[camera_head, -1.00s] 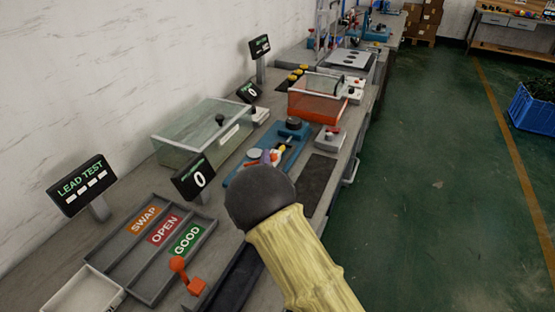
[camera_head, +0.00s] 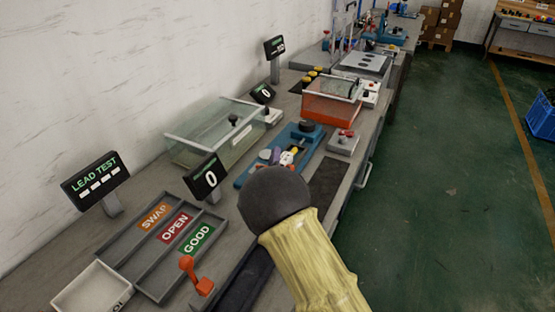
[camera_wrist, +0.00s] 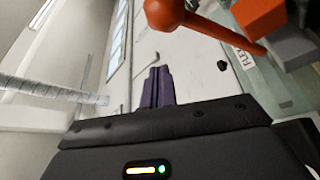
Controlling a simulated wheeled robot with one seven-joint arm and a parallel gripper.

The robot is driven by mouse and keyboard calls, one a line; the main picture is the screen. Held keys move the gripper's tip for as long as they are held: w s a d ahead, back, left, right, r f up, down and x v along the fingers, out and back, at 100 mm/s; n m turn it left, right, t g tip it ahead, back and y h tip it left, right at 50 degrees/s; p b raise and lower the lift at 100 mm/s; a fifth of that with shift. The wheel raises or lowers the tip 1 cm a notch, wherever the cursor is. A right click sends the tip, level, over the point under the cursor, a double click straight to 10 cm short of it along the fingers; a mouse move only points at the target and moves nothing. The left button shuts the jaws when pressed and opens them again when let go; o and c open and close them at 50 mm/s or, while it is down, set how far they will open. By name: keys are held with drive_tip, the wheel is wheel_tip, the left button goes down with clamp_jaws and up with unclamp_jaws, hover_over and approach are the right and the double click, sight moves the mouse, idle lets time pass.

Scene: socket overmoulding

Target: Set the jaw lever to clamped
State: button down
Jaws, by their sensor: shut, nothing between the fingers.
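In the wrist view an orange lever with a round ball knob (camera_wrist: 165,13) is close by at the upper right. Its shaft slants down to an orange block on a grey mount. My gripper (camera_wrist: 157,72) shows there as two dark purple fingers, closed together and empty. The fingers are apart from the lever, below and left of its shaft in the picture. In the head view an orange ball lever (camera_head: 188,266) stands by the front of the sorting tray; I cannot tell if it is the same one. My arm's dark joint hides part of the bench there.
A tray marked SWAP, OPEN, GOOD (camera_head: 152,292) lies left of my arm beside a white bin (camera_head: 62,298). A blue fixture (camera_head: 247,178), a clear-covered box (camera_head: 190,160) and an orange-fronted box (camera_head: 325,108) stand farther back. The green floor right of the bench is open.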

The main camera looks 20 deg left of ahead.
drive_tip(key=a+b+v, duration=0.1)
drive_tip(key=a+v, duration=0.1)
drive_tip(key=v, duration=0.7)
drive_tip(key=shift+s+r, duration=0.3)
drive_tip(key=shift+s, duration=0.4)
drive_tip(key=shift+r, duration=0.1)
